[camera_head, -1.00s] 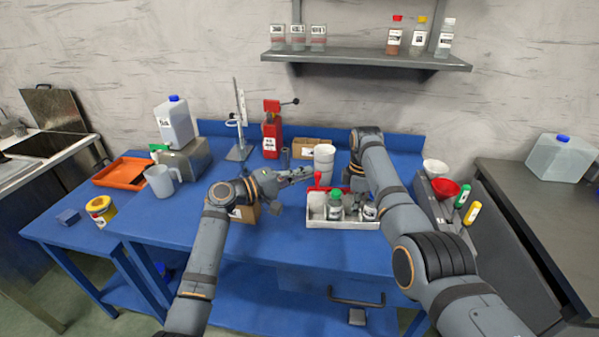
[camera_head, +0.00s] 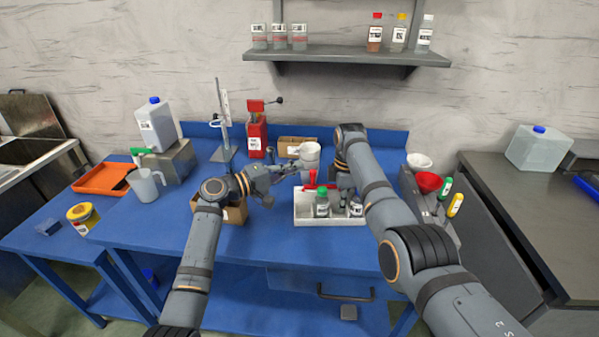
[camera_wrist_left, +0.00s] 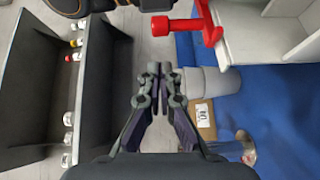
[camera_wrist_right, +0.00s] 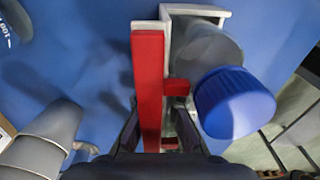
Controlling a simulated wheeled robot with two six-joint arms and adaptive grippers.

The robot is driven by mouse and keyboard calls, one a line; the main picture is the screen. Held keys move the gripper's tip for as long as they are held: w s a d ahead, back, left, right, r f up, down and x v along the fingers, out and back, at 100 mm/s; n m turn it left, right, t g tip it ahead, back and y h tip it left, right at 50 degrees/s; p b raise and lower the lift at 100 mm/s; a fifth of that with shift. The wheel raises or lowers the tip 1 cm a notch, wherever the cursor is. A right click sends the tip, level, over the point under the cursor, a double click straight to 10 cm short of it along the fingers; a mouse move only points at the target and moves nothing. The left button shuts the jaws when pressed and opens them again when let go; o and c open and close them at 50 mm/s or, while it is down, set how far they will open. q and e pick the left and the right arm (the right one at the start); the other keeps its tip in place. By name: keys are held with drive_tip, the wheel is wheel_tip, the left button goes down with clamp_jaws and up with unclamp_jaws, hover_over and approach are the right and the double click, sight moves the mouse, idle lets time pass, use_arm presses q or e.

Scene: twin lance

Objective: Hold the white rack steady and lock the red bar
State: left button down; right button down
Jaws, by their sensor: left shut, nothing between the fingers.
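The white rack (camera_head: 309,219) stands on the blue table and holds bottles, one with a green cap (camera_head: 322,188). The red bar (camera_head: 311,181) rises at its back left. In the left wrist view the red bar (camera_wrist_left: 188,24) and white rack (camera_wrist_left: 268,38) lie beyond my fingertips, apart from them. My left gripper (camera_head: 291,168) is shut and empty, just left of the rack; its fingertips (camera_wrist_left: 160,78) show close together. My right gripper (camera_wrist_right: 160,125) is at the rack's back, its fingers spread on both sides of the red bar (camera_wrist_right: 148,75). Contact is unclear.
Grey cups (camera_head: 309,156) stand behind the rack, close to my left gripper. A cardboard box (camera_head: 236,214) sits below my left wrist. A blue-capped bottle (camera_wrist_right: 235,103) stands beside the red bar. The table front is clear.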

use_arm(q)
drive_tip(key=w+v, duration=0.1)
drive_tip(key=v, duration=0.9)
drive_tip(key=shift+a, duration=0.55)
drive_tip(key=shift+r, duration=0.1)
use_arm(e)
drive_tip(key=c, duration=1.4)
unclamp_jaws()
drive_tip(key=shift+c, duration=0.2)
wheel_tip(320, 180, up, 12)
drive_tip(key=shift+f, duration=0.1)
use_arm(q)
drive_tip(key=shift+s, duration=0.1)
